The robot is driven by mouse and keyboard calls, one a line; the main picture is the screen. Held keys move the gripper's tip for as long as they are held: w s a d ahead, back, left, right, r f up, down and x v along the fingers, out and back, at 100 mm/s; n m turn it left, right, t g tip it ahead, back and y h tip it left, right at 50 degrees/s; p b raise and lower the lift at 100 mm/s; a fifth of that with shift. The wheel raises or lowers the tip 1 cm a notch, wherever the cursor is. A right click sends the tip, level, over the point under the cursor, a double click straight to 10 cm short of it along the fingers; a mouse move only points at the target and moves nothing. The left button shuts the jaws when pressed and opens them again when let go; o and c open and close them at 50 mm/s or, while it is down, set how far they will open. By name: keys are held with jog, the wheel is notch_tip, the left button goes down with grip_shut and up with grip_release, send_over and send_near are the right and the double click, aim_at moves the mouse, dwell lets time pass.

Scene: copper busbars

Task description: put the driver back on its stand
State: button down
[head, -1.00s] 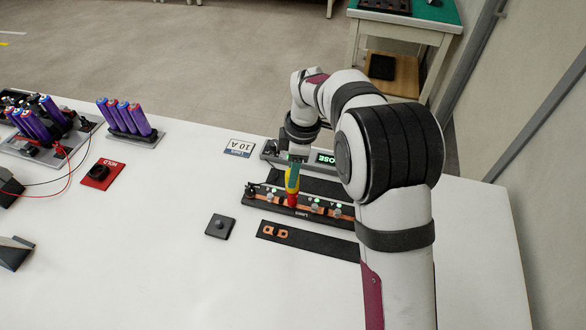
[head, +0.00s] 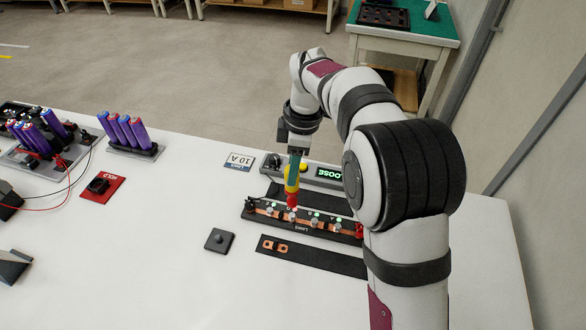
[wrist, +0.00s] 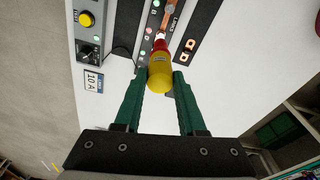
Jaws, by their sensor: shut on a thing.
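My gripper (head: 294,160) has green fingers and is shut on the driver, a yellow body with a red lower end (head: 292,182). It holds the driver upright above the left part of the busbar strip. In the wrist view the driver (wrist: 159,75) sits between the fingertips, its red end toward the strip. Whether its tip touches the strip is hard to tell. A small black square block with a round knob (head: 219,239) stands left of the strip, apart from the gripper. I cannot tell for sure that it is the driver's stand.
The busbar strip (head: 318,226) carries copper, several lit studs and a red piece at its right end. A black mat with a copper link (head: 275,246) lies in front. Behind is a grey box reading LOOSE (head: 328,174). Battery racks and a red HOLD pad (head: 101,187) stand left.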

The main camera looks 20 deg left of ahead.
jog(key=s+a+f, duration=0.2)
jog(key=s+a, duration=0.3)
jog(key=a, duration=0.3)
jog(key=s+a+f, duration=0.2)
jog(key=s+a, duration=0.3)
jog(key=a, duration=0.3)
jog(key=shift+s+f, duration=0.4)
jog(key=shift+f, duration=1.15)
jog(key=shift+c, duration=2)
grip_release()
